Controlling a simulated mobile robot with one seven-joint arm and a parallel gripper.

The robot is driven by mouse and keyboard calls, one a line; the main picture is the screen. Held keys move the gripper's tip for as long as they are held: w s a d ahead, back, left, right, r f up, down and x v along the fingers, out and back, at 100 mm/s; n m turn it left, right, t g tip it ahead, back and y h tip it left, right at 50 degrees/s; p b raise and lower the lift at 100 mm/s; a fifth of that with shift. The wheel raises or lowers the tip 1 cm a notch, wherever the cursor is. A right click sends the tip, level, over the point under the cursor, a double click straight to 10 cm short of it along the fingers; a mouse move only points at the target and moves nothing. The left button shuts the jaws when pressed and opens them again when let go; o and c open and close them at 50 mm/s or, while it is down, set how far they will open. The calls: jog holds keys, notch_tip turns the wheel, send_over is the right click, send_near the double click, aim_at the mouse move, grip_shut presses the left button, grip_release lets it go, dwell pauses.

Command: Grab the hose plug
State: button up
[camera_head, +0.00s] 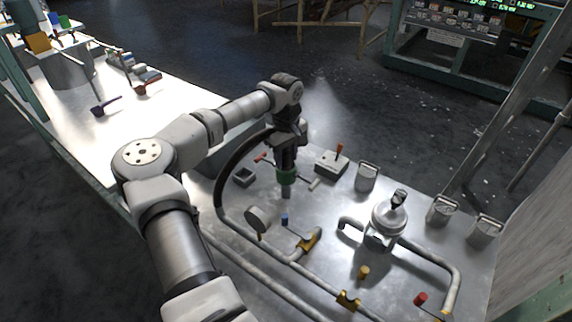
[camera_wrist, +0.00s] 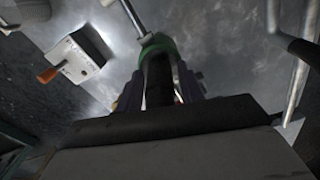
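The hose plug (camera_head: 287,176) has a green collar and a grey metal tip pointing down over the grey work table. My gripper (camera_head: 287,160) is directly above the collar, pointing down. In the wrist view, my gripper's fingers (camera_wrist: 163,80) flank the plug's dark body closely. I cannot tell whether they press on it. A thick black hose (camera_head: 221,180) arcs up toward the gripper; its join is hidden. I cannot tell whether the plug's tip touches the table.
A grey box with a red-handled lever (camera_head: 331,163) stands right of the gripper, and it shows in the wrist view (camera_wrist: 75,56).

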jog(key=c, duration=0.7)
grip_shut()
jog(key=shift+r, duration=0.1)
